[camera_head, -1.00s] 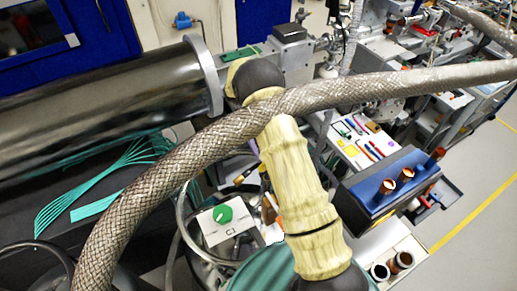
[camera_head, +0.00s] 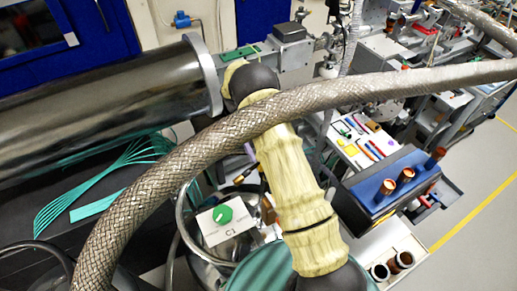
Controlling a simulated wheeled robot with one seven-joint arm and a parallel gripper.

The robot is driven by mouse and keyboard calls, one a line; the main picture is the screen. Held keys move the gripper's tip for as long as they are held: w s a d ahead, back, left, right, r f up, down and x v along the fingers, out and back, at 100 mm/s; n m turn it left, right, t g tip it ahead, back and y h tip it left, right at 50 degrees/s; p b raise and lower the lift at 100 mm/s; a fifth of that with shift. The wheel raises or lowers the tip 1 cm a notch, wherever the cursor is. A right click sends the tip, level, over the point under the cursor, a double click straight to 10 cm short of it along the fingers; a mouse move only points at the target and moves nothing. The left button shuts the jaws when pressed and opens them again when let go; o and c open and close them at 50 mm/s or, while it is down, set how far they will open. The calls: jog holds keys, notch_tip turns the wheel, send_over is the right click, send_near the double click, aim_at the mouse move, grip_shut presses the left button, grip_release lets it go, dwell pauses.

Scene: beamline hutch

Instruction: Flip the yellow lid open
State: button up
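I cannot make out a yellow lid for certain. A small yellow patch (camera_head: 351,150) lies on the white bench tray at right of centre, too small to tell whether it is a lid. My cream-coloured arm with dark joints crosses the middle of the view and hides part of the bench behind it. My gripper does not show clearly; it may be hidden behind the arm or the braided hose.
A thick braided hose (camera_head: 180,160) arches across the view in front of my arm. A large metal cylinder (camera_head: 100,105) lies at left. A white box with a green knob (camera_head: 223,214) is below centre. A blue-topped block (camera_head: 385,185) with copper-coloured cylinders stands at right.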

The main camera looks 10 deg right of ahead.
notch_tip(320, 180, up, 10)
jog(key=shift+b, duration=0.45)
dwell(0.7)
